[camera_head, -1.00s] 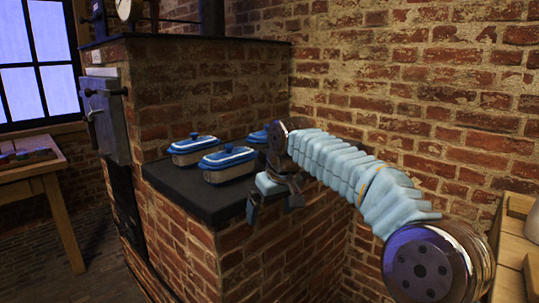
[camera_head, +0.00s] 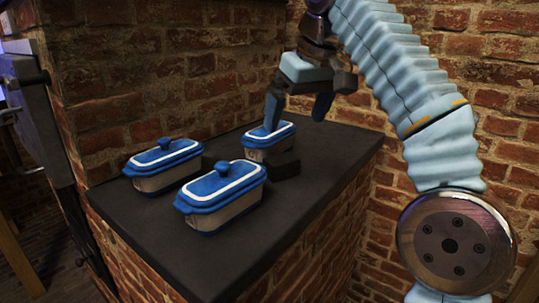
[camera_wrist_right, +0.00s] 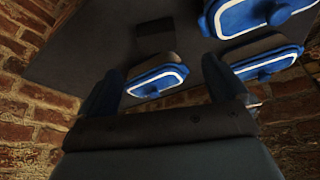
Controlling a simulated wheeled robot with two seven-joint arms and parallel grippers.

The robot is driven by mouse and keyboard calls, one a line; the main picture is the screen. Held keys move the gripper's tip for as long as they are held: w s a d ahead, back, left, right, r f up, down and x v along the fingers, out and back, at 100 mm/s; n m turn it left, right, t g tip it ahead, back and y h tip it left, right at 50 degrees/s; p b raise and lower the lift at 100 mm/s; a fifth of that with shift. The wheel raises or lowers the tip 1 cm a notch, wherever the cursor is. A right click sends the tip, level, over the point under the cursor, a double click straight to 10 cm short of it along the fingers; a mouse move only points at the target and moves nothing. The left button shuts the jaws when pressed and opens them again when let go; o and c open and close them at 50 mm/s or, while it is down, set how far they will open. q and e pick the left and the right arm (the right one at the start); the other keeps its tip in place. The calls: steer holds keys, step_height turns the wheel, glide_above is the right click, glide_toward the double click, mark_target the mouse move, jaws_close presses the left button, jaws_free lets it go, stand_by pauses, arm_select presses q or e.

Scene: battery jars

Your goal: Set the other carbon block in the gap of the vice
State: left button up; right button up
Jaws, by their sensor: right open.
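A dark block (camera_head: 284,166), which looks like the carbon block, lies on the dark slab beside the front blue-lidded dish. It also shows in the right wrist view (camera_wrist_right: 155,38). My right gripper (camera_head: 297,108) is open and empty, pointing down above the slab, behind and above the block in the head view. In the right wrist view its two fingers (camera_wrist_right: 160,88) stand apart, with the block beyond the space between them. The vice is not in view. My left gripper is not in view.
Three blue-lidded dishes stand on the slab (camera_head: 225,255): one at the left (camera_head: 165,163), one in front (camera_head: 222,193), one at the back (camera_head: 267,141) close to my right fingers. Brick walls (camera_head: 480,60) rise behind. The slab's front and right side are clear.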

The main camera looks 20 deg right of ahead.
mark_target(282, 159)
steer(key=x, duration=0.8)
steer(key=shift+w+f, duration=0.1)
steer(key=shift+w, duration=0.1)
steer(key=b+x, duration=0.1)
steer(key=x, duration=0.4)
steer(key=shift+w+d+f, duration=0.1)
steer(key=shift+w+d, duration=0.1)
steer(key=shift+c, duration=0.3)
steer(key=c, duration=1)
steer(key=shift+c, duration=0.2)
steer(key=shift+r, duration=0.2)
